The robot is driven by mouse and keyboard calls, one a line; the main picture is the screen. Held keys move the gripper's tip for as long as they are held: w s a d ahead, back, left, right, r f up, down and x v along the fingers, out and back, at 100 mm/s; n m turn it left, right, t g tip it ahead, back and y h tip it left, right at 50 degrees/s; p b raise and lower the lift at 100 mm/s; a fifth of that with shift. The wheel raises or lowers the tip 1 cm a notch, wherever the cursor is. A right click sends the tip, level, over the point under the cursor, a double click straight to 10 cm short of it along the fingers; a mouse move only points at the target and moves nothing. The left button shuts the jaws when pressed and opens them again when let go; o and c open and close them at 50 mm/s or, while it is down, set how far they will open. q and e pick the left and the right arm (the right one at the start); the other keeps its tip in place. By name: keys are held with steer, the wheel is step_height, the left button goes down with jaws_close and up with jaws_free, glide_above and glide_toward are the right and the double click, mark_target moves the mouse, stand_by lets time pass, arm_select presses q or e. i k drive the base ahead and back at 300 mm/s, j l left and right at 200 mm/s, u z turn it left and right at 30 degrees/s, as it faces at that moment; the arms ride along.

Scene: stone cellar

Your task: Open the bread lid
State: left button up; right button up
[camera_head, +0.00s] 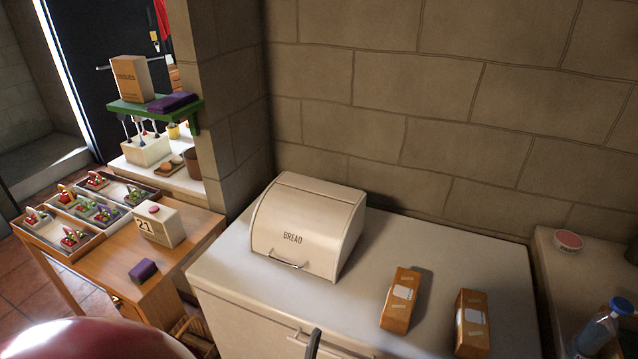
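The cream bread box (308,228) stands on a white-topped cabinet (240,285) against the stone wall. Its curved lid (290,222) carries the word BREAD and faces the front left. The lid is down and looks closed. A metal handle (284,264) sits at the lid's lower front edge. Nothing touches the box or its handle. I see neither of my grippers. A dark curved piece (313,344) rises at the bottom edge, and I cannot tell what it belongs to.
Two orange-brown cartons (400,299) (472,322) stand right of the box. A wooden table (160,270) at left holds trays, a calendar block (158,224) and a purple block (143,271). A blue-capped bottle (600,328) stands far right. A shiny red rounded shape fills the bottom left.

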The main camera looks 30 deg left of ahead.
mark_target(298, 229)
steer(key=u, duration=1.2)
